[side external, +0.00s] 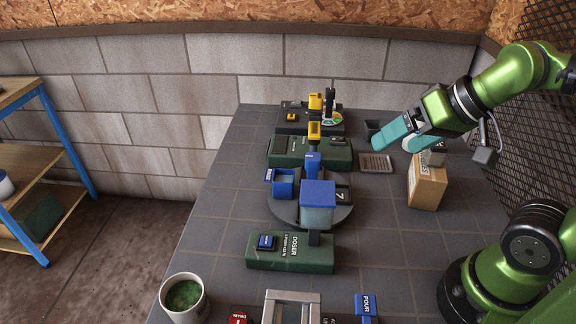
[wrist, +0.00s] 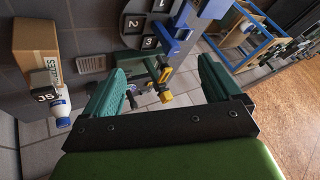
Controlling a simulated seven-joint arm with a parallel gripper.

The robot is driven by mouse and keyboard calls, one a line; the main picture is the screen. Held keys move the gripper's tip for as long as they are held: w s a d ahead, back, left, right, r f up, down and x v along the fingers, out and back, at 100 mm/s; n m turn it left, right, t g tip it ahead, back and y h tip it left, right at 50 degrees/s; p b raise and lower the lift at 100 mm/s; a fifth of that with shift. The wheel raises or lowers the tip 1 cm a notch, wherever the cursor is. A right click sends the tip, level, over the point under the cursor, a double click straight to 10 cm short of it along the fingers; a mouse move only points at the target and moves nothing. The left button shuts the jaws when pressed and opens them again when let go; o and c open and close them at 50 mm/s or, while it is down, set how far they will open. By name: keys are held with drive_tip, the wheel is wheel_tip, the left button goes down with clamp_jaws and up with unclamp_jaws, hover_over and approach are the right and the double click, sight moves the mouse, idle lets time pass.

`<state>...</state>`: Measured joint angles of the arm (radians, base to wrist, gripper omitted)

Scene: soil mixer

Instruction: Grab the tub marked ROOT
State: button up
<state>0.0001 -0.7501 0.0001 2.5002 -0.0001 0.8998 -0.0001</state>
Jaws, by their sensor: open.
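I cannot read ROOT on anything in either view, so I cannot tell which tub bears it. My gripper (side external: 394,145) is at the right of the table in the side view, above its surface. Its two teal fingers are spread with nothing between them, as the wrist view (wrist: 160,66) also shows. A small dark container (side external: 373,127) stands just behind the fingers in the side view. A pale tub with green contents (side external: 184,300) stands at the near left edge.
A cardboard box (side external: 427,188) stands right of centre, with a small dark-and-white item on it. A round turntable (side external: 340,213) with blue bins is mid-table. The green DOSER unit (side external: 280,260) is nearer. A ribbed grey tray (side external: 376,166) lies below the gripper.

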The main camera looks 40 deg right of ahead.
drive_tip(key=shift+o, duration=0.6)
drive_tip(key=w+a+n+g, duration=0.1)
drive_tip(key=w+a, duration=0.1)
drive_tip(key=a, duration=0.2)
drive_tip(key=w+a+n+g, duration=0.1)
drive_tip(key=w+a, duration=0.2)
drive_tip(key=a, duration=0.1)
drive_tip(key=w+a+f+n+g+y, duration=0.1)
drive_tip(key=w+a+g, duration=0.1)
drive_tip(key=a, duration=0.2)
drive_tip(key=shift+w+a+f+n, duration=0.1)
drive_tip(key=shift+w+a+n, duration=0.1)
drive_tip(key=shift+n, duration=0.1)
drive_tip(key=w+a+g, duration=0.1)
drive_tip(key=w+a, duration=0.2)
drive_tip(key=a, duration=0.4)
drive_tip(key=m+g+h, duration=0.2)
drive_tip(key=m+h, duration=0.1)
hover_over(184, 296)
drive_tip(key=s, duration=0.3)
wheel_tip(184, 296, down, 21)
drive_tip(key=shift+s+a+r, duration=0.1)
